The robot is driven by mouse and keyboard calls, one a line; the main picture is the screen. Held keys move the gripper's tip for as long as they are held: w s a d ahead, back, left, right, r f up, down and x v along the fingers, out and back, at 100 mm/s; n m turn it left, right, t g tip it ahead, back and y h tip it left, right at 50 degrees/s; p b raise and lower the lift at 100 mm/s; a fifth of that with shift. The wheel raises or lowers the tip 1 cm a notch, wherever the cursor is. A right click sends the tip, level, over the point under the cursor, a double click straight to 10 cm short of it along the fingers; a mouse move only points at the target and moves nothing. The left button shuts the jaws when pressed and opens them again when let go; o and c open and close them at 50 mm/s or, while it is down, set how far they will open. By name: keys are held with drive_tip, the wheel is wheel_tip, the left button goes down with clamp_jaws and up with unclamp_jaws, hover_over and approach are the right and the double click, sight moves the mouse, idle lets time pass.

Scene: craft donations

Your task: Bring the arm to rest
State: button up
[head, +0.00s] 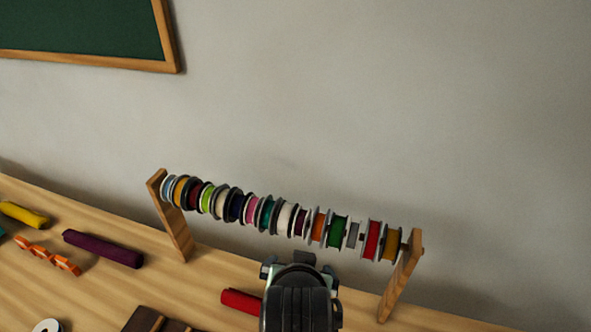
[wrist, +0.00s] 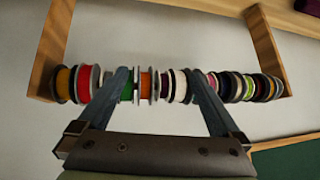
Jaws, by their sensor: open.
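My gripper (head: 300,266) is at the front of the spool rack (head: 172,222), below its right half in the head view. In the wrist view my gripper (wrist: 157,76) is open, its two fingers spread and pointing at the row of spools. Green, orange and white ribbon spools show between and beside the fingertips. I see nothing held between the fingers. Whether the fingertips touch any spool I cannot tell. My wrist hides part of the table in the head view.
Many coloured ribbon spools (head: 338,232) hang on a rod between two wooden posts. A red roll (head: 240,301) lies close to the left of my gripper. A purple roll (head: 103,249), an orange piece (head: 48,256) and a yellow roll (head: 24,215) lie left. The wall is behind.

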drive_tip(key=w+r+t, duration=0.2)
drive_tip(key=r+t, duration=0.1)
drive_tip(key=r, duration=0.6)
drive_tip(key=w+r+n+t, duration=0.1)
drive_tip(key=r+t, duration=0.2)
drive_tip(key=r, duration=0.6)
drive_tip(key=w+r+t, duration=0.2)
drive_tip(key=r+t, duration=0.2)
drive_tip(key=r, duration=0.5)
drive_tip(key=s+r+t, duration=0.4)
drive_tip(key=s+r, duration=0.2)
drive_tip(key=r, duration=0.5)
drive_tip(key=s+r+n+t, duration=0.1)
drive_tip(key=s+r+t, duration=0.4)
drive_tip(key=r, duration=0.6)
drive_tip(key=shift+s+a+r, duration=0.3)
drive_tip(key=shift+s+a, duration=0.05)
drive_tip(key=shift+s, duration=0.25)
